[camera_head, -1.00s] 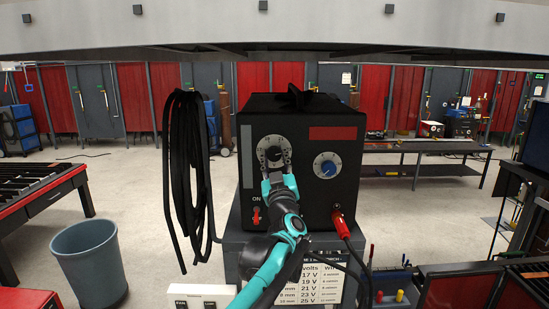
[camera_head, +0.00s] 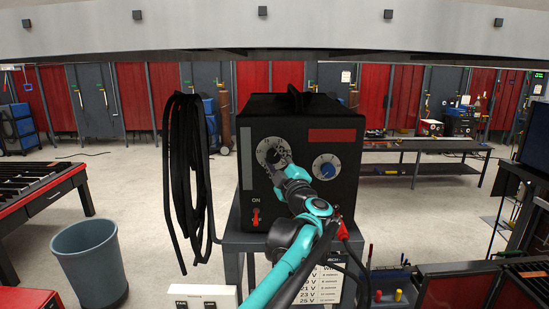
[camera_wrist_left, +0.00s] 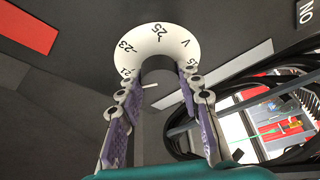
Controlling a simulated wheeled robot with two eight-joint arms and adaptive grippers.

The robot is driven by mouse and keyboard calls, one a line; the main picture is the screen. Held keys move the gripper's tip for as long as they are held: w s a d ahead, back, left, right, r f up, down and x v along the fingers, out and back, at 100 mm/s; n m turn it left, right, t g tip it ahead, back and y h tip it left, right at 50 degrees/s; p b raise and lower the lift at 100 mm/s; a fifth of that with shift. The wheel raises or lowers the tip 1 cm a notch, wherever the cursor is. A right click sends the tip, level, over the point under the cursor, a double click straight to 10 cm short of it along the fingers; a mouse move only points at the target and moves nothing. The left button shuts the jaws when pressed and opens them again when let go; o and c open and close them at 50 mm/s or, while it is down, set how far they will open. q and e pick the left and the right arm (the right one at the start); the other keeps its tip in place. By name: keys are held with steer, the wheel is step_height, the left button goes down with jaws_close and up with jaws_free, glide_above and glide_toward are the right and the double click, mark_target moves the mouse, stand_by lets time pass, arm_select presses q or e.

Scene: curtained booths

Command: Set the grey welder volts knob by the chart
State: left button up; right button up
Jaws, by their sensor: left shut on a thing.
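The black welder (camera_head: 300,112) stands on a grey cart. Its left dial plate (camera_head: 262,147) surrounds the grey volts knob (camera_wrist_left: 156,118). My left gripper (camera_head: 280,164) is at this dial and also shows in the left wrist view (camera_wrist_left: 160,92), its fingers shut on the grey knob. The dial ring (camera_wrist_left: 158,38) shows 23, 25 and V there, with a white pointer line beside the knob; its exact setting is unclear. The chart (camera_head: 325,287) is on the cart front, partly covered by my left arm; rows with 21 V, 23 V and 25 V show. My right gripper is out of view.
A blue knob (camera_head: 327,168) sits right of the grey one. A red ON switch (camera_head: 256,216) is below the dial. A black cable coil (camera_head: 187,170) hangs at the left, and a red plug (camera_head: 343,231) sits lower right.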

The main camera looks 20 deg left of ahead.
arm_select(q)
steer(key=shift+n, duration=0.4)
steer(key=o, duration=1.2)
steer(key=shift+c, duration=0.2)
steer(key=v, duration=1.2)
steer(key=shift+w, duration=0.1)
